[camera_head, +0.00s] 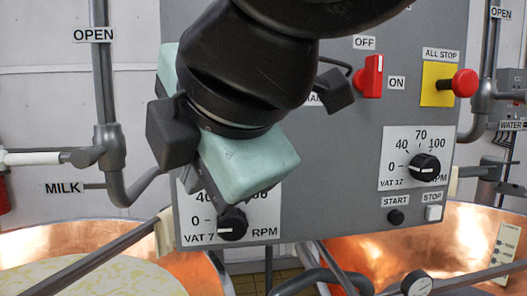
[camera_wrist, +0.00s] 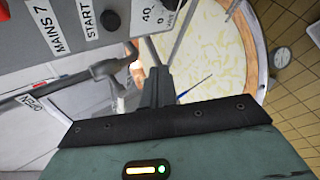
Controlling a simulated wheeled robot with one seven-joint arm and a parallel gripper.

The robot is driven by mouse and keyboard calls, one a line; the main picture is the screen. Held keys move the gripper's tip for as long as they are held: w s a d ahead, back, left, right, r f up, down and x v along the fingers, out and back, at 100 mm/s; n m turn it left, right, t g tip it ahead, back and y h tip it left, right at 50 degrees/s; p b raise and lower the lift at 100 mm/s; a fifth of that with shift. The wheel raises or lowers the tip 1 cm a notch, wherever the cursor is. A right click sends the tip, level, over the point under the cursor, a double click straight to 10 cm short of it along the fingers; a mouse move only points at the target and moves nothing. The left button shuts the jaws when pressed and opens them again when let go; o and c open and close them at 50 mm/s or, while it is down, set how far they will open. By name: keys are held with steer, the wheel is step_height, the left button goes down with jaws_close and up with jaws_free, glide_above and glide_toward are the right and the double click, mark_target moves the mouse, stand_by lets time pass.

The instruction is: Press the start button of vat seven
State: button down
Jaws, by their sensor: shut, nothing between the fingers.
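Vat seven's control panel (camera_head: 300,120) is grey and hangs above the copper vats. The black start button (camera_wrist: 111,20) shows at the top of the wrist view, beside a START label (camera_wrist: 89,20) and near a MAINS 7 label (camera_wrist: 58,25). In the head view my arm and gripper body hide this button. The VAT 7 speed knob (camera_head: 231,223) shows just below my teal gripper body. My gripper (camera_wrist: 155,72) is shut and empty; its fingertips are apart from the start button, which lies up and left of them in the wrist view.
A second black START button (camera_head: 396,216), a white STOP button (camera_head: 434,213) and another speed knob (camera_head: 424,167) are on the panel's right. A red switch (camera_head: 373,77) and red ALL STOP button (camera_head: 465,83) sit above. Pipes (camera_head: 113,150) stand at left; copper vats (camera_head: 470,240) lie below.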

steer(key=w+a+p, duration=0.2)
steer(key=w+p, duration=0.1)
steer(key=w, duration=0.5)
steer(key=shift+w, duration=0.3)
steer(key=shift+w+p, duration=0.1)
steer(key=shift+p, duration=0.25)
stand_by(1.5)
steer(key=shift+w+a, duration=0.1)
steer(key=shift+w, duration=0.2)
steer(key=shift+w+a+p, duration=0.15)
steer(key=shift+w+p, duration=0.25)
steer(key=shift+w, duration=0.05)
stand_by(0.8)
stand_by(0.3)
steer(key=shift+s+d+b, duration=0.25)
steer(key=shift+s+b, duration=0.25)
steer(key=shift+s, duration=0.35)
steer(key=shift+s, duration=0.1)
